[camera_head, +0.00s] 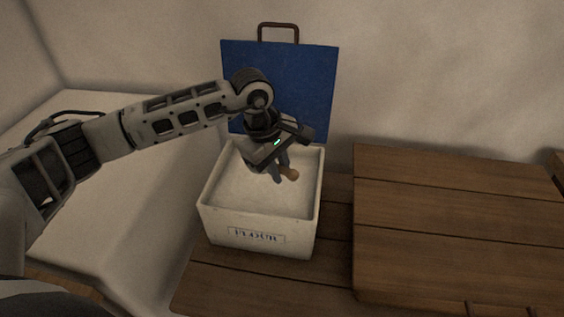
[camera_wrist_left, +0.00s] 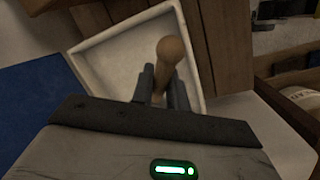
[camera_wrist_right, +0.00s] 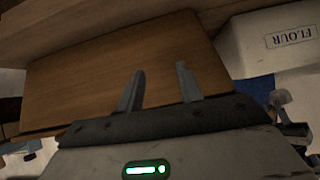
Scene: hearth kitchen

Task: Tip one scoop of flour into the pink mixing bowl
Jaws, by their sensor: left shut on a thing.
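The flour bin (camera_head: 258,232) is a white open box labelled FLOUR, with its blue lid (camera_head: 305,90) raised behind it. My left gripper (camera_head: 283,173) is over the bin's opening, pointing down, shut on the scoop's wooden handle (camera_head: 292,174). In the left wrist view the rounded handle (camera_wrist_left: 172,48) stands between the fingers (camera_wrist_left: 163,74), with the bin (camera_wrist_left: 110,50) beyond. The scoop's head is hidden, so I cannot tell whether it carries flour. My right gripper (camera_wrist_right: 160,71) is open and empty in its wrist view, near a wooden board. No pink mixing bowl shows.
A raised wooden board (camera_head: 450,220) lies right of the bin on the wooden top. A pale surface (camera_head: 150,180) is left of the bin, and a plain wall stands behind. The right wrist view shows the bin (camera_wrist_right: 270,45) beside the board (camera_wrist_right: 120,70).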

